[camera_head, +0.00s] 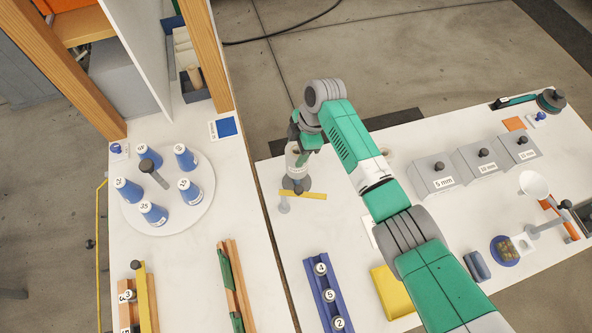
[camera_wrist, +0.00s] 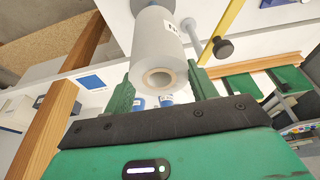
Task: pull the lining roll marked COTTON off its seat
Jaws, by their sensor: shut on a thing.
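A pale grey-white lining roll (camera_wrist: 158,50) with a cardboard core facing the camera fills the middle of the wrist view. Part of a printed label shows on its right side, but its wording is not readable. My gripper (camera_wrist: 161,88) has one green finger on each side of the roll and is shut on it. In the head view the roll (camera_head: 293,163) is upright under my gripper (camera_head: 305,146), above a grey round seat (camera_head: 297,185). I cannot tell whether the roll still touches the seat.
A yellow bar (camera_head: 308,195) lies beside the seat. Grey boxes (camera_head: 433,174) stand to the right, and a blue rail with numbered pieces (camera_head: 326,293) is in front. A round turntable with blue cups (camera_head: 205,207) is on the left table. A gap separates the tables.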

